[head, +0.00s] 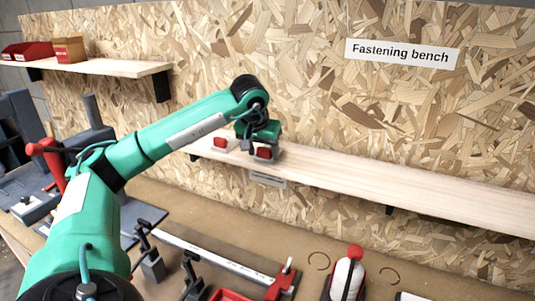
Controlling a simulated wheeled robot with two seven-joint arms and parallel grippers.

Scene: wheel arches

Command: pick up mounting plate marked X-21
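My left arm reaches in from the left, over the wooden shelf (400,190). My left gripper (262,150) is at the shelf's left part, pointing down. A small block with a red face (264,153) is right at its fingers; I cannot tell whether they hold it, or whether they are open or shut. A similar red-faced piece (220,142) is on the shelf just left of the gripper. No marking X-21 is readable, so I cannot tell which thing is the mounting plate. My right gripper is not in view.
The shelf right of the gripper is bare. Below, the bench holds a long clamp (215,257) and a red-and-white tool (347,274). Another shelf (100,67) at upper left carries red boxes (69,50).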

